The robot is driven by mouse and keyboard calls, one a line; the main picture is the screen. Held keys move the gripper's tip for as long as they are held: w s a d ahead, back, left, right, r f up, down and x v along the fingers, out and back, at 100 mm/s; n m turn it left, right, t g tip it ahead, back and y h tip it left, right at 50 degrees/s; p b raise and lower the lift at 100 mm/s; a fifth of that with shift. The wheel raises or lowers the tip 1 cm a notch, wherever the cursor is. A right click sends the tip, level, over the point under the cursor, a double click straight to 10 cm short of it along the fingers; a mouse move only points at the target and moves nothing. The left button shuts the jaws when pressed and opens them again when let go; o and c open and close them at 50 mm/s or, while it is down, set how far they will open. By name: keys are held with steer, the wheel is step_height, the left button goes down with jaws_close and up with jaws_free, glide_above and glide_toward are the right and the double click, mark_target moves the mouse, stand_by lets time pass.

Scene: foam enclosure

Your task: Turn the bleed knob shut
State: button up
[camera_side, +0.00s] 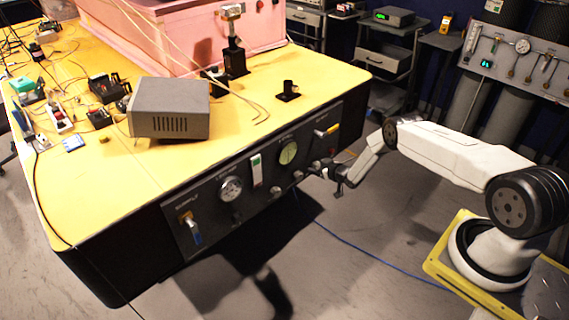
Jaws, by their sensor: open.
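A dark control panel (262,172) is set in the front side of the yellow-topped table. It carries a white round dial (231,189), a greenish round dial (288,153), a lever with a blue handle (192,232), a yellow-handled lever (328,131) and several small knobs. One small knob (298,175) sits below the greenish dial. The labels are too small to read, so I cannot tell which knob is the bleed knob. My gripper (322,170) is open at the right part of the panel, close to the small knobs. Its fingertips are small and dark, and I cannot tell whether they touch a knob.
The yellow tabletop (130,180) holds a grey box (170,108), a pink foam enclosure (170,35), black mounts and loose cables. A blue cable (375,255) lies on the floor. Shelves (385,55) and a gauge board (530,60) stand behind. The floor before the panel is mostly clear.

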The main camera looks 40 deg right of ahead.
jaws_close()
steer(key=shift+d+m, duration=0.1)
steer(key=shift+m, duration=0.2)
steer(key=m+y, duration=0.3)
steer(key=shift+d+r+m, duration=0.1)
steer(key=shift+d+m, duration=0.05)
steer(key=shift+m, duration=0.15)
steer(key=shift+d+m+t+y, duration=0.1)
steer(key=shift+m+t+y, duration=0.2)
steer(key=shift+m+y, duration=1.05)
steer(key=shift+m, duration=0.85)
jaws_free()
